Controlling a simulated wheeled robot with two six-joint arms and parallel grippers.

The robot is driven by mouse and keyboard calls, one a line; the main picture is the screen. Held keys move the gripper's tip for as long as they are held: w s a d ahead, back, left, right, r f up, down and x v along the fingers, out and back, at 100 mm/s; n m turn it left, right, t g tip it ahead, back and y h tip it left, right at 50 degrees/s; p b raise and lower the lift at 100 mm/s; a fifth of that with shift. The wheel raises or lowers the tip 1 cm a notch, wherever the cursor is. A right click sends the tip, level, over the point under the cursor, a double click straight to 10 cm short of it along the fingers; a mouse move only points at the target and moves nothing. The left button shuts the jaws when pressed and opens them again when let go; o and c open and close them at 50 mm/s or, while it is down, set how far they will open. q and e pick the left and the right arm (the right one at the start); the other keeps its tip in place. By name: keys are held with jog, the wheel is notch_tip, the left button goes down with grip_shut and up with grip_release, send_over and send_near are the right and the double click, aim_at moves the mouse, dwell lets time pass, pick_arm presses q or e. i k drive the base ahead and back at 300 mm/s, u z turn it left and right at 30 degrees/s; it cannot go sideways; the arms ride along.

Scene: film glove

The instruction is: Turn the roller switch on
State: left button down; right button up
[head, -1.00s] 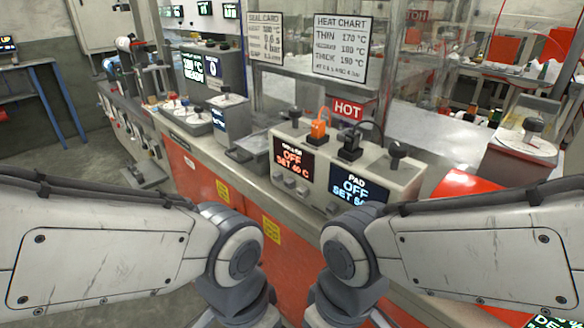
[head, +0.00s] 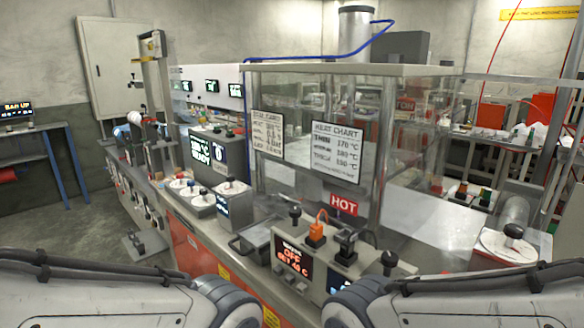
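The control box (head: 330,272) stands on the bench at the lower middle of the head view. Its left display (head: 293,262) reads OFF with a SET line; the label above it is too small to read surely. An orange rocker-like switch (head: 316,232) is on the box top behind this display, and a black one (head: 346,242) is to its right. A black knob (head: 295,214) stands at the left of the box top, another (head: 389,260) at the right. A second display (head: 340,285) is mostly hidden by my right arm. Both my grippers are out of view below the frame.
A clear enclosure with a heat chart (head: 337,150) and a red HOT sign (head: 344,204) stands behind the box. A metal tray (head: 256,240) lies left of it. More devices with knobs (head: 231,185) stand further left. A round-topped unit (head: 507,245) stands at right.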

aim_at(294, 213)
jog(key=u, duration=0.1)
jog(key=k, duration=0.5)
jog(key=u, duration=0.9)
jog(key=i, duration=0.6)
jog(key=z, duration=0.8)
jog(key=i, duration=0.5)
jog(key=z, duration=0.5)
